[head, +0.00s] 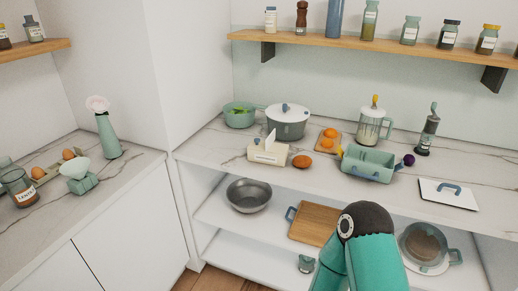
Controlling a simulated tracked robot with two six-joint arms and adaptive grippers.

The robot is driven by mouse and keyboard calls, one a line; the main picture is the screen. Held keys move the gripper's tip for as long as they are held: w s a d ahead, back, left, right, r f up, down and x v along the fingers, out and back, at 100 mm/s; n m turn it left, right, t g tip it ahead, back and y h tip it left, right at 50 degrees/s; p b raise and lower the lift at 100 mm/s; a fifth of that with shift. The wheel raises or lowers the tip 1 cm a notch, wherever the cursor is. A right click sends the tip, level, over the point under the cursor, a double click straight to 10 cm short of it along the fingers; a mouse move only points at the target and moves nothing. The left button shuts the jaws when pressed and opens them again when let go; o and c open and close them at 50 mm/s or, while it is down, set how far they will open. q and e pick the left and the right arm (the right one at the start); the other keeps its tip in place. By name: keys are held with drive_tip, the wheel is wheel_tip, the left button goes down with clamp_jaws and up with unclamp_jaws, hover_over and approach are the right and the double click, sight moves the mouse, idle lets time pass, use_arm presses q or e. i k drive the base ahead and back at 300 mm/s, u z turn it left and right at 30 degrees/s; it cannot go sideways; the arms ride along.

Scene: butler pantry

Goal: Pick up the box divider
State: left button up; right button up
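I cannot clearly make out which thing is the box divider. A pale green open box (366,167) with blue handles stands on the marble counter, right of centre. Its inside is too small to tell whether a divider is in it. A flat white panel (447,196) with a blue handle on top lies on the counter to the right of the box, apart from it. Neither of my grippers shows in the head view. Only a teal and dark arm link of mine shows at the bottom, in front of the lower shelves.
Behind the box stand a lidded grey pot (287,124), a glass press (371,128) and a grinder (428,131). A tissue box (268,152) is to the left. Lower shelves hold a metal bowl (249,196) and a wooden board (313,224). Front counter space before the box is clear.

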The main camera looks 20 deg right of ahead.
sight(270, 140)
drive_tip(key=z, duration=0.2)
drive_tip(key=i, duration=0.9)
drive_tip(key=u, duration=0.1)
